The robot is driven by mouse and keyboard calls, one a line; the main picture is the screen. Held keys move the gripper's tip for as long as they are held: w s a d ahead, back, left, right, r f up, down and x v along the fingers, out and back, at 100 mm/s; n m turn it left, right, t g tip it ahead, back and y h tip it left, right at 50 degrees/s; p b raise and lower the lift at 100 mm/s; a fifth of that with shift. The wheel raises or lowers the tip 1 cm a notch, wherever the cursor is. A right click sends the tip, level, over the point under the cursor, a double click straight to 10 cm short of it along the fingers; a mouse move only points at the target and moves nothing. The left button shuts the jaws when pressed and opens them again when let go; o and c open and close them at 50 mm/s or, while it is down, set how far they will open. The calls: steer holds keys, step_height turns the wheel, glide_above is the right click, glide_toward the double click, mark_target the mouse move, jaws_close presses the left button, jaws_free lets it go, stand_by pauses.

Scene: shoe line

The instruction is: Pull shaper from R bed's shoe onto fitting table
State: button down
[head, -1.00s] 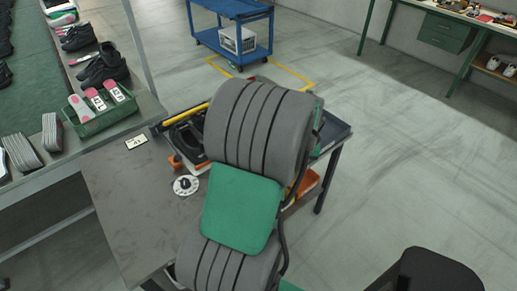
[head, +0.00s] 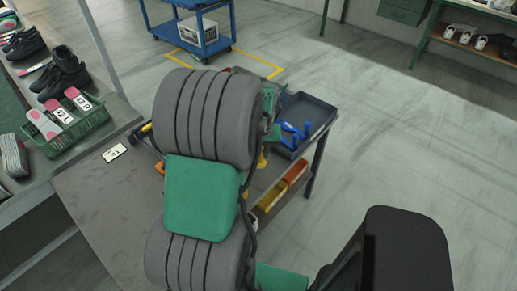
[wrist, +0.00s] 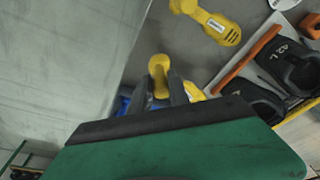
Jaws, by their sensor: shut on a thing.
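My gripper (wrist: 160,82) is shut on a yellow shaper (wrist: 158,66), whose rounded end shows between the fingers in the wrist view. A second yellow shaper (wrist: 211,23) with a white label lies on the grey fitting table (wrist: 205,62). One (wrist: 290,62) is marked "42 L", and the other (wrist: 252,98) is partly cut off by my green wrist housing. Whether it is the R bed's shoe cannot be told. In the head view my arm covers the beds and the gripper's fingers; the table (head: 95,190) shows at left.
A dark tray (head: 318,112) with blue pieces (head: 296,131) sits at the table's right end. Yellow and orange bins (head: 294,173) are below. A green basket (head: 88,128) stands on the line at left.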

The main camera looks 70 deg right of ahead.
mark_target(261, 162)
steer(key=b+x, duration=0.1)
steer(key=x, duration=0.1)
steer(key=a+b+x, duration=0.1)
steer(key=x, duration=0.1)
steer(key=b+x, duration=0.2)
steer(key=shift+s+f, duration=0.2)
steer(key=shift+f, duration=0.3)
steer(key=c, duration=1.2)
jaws_free()
steer(key=shift+a, duration=0.1)
steer(key=shift+o, duration=0.2)
steer(key=shift+r, duration=0.1)
steer(key=shift+w+d+p+v, duration=0.1)
steer(key=shift+d+p+v, duration=0.2)
steer(key=shift+p+v, duration=0.95)
steer(key=shift+w+d+p+v, duration=0.1)
steer(key=shift+d+p+v, duration=0.15)
steer(key=shift+p+v, duration=1)
steer(key=shift+w+d+p+v, duration=0.1)
steer(key=shift+d+p+v, duration=0.35)
steer(key=shift+v, duration=1.45)
steer(key=shift+a+r, duration=0.15)
steer(key=shift+a, duration=0.05)
